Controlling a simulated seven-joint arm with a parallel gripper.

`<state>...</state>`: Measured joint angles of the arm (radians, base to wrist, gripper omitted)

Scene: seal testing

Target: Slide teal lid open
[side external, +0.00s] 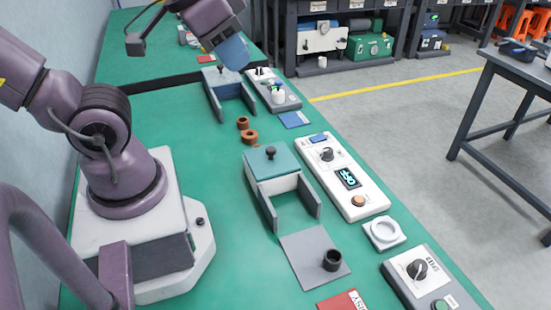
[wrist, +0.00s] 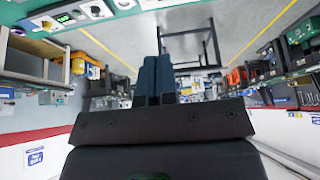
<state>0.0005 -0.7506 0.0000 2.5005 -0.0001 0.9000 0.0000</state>
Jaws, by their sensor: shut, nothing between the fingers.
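The teal lid (side external: 285,161) with a dark knob (side external: 270,152) lies flat on top of a white box (side external: 283,184) in the middle of the bench, in the side external view. Two grey rails (side external: 310,197) extend from the box toward the camera, with bare green bench between them. The lid covers the box top, so its inside is hidden. My gripper is shut and empty in the wrist view (wrist: 166,60), its two dark blue fingers side by side. In the side external view my arm's end is high at the top, well away from the lid. The wrist view does not clearly show the lid.
A white panel with a dial and display (side external: 345,178) stands close right of the box. A grey plate (side external: 305,252) with a black cup (side external: 332,260) lies in front of the rails. Brown rings (side external: 249,136) and a second box with a grey lid (side external: 216,76) lie behind.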

